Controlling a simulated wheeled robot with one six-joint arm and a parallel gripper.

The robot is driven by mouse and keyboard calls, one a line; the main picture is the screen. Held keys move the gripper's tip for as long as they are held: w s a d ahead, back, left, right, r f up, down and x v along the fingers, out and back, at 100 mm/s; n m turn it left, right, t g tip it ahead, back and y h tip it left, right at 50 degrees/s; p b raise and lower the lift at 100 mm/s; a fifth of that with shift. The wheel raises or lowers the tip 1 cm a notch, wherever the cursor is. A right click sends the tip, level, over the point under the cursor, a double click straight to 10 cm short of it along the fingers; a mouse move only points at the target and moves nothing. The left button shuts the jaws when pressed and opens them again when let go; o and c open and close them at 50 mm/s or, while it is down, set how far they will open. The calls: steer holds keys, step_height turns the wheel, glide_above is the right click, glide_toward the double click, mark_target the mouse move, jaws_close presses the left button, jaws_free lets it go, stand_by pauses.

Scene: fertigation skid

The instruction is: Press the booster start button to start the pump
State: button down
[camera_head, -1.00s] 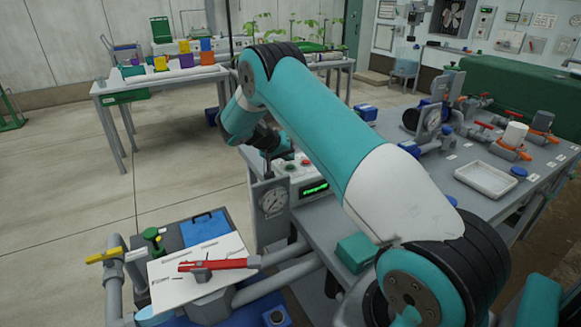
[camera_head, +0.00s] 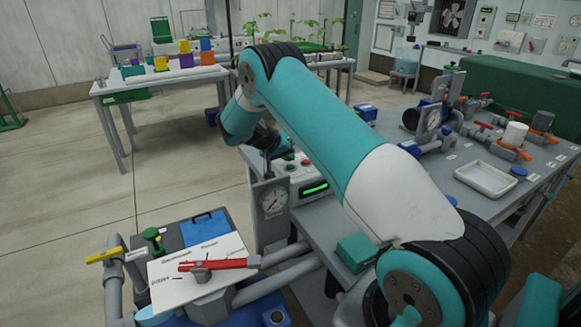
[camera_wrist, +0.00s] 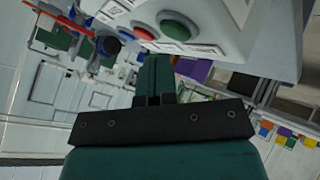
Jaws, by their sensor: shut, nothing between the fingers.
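A pale control box (camera_head: 312,200) with a lit green display (camera_head: 315,188) stands beside the round gauge (camera_head: 274,201) in the head view. A red button (camera_head: 305,162) shows on its top; the arm's end partly hides the panel. In the wrist view, a large green button (camera_wrist: 175,30) and a red button (camera_wrist: 143,33) sit side by side on the box face. My gripper (camera_wrist: 155,60) is shut and empty, its fingertips just below the green button in the picture. I cannot tell whether they touch it. The button labels are not readable.
A red-handled valve (camera_head: 220,265) and a yellow-handled one (camera_head: 104,256) sit on the pipework at the front left. A green box (camera_head: 356,252) and a white tray (camera_head: 486,179) are on the bench. Open floor lies at the left.

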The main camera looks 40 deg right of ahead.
mark_target(288, 166)
steer(key=shift+f+b, duration=0.3)
steer(key=shift+f, duration=0.1)
steer(key=shift+f+b, duration=0.3)
steer(key=shift+f, duration=0.1)
stand_by(0.5)
steer(key=shift+r+p, duration=0.45)
steer(key=shift+r, duration=0.35)
steer(key=shift+r+p, duration=1.6)
steer(key=shift+r, duration=1)
steer(key=shift+f, duration=0.1)
steer(key=shift+a, duration=0.1)
